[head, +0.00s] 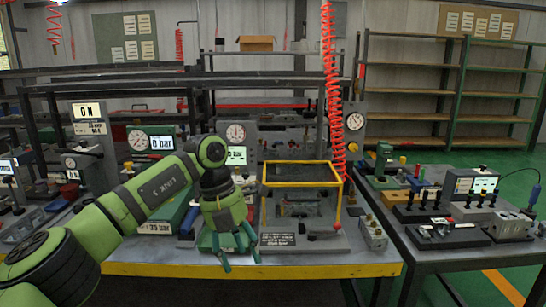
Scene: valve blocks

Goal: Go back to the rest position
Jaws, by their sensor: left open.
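My left arm (150,195) is green and comes in from the left, reaching over the front of the workbench. My left gripper (240,260) points down near the bench's yellow front edge (300,270), with its teal fingers apart. I see nothing held between them. A green valve block stands directly behind the gripper and is partly hidden by it. My right gripper is not in view.
A yellow-framed guard box (302,184) stands just right of my gripper. A red coiled hose (332,90) hangs behind it. Gauges and "0 bar" displays (161,143) crowd the bench. A second table (450,252) on the right holds several devices. Empty shelves (455,90) stand at the back.

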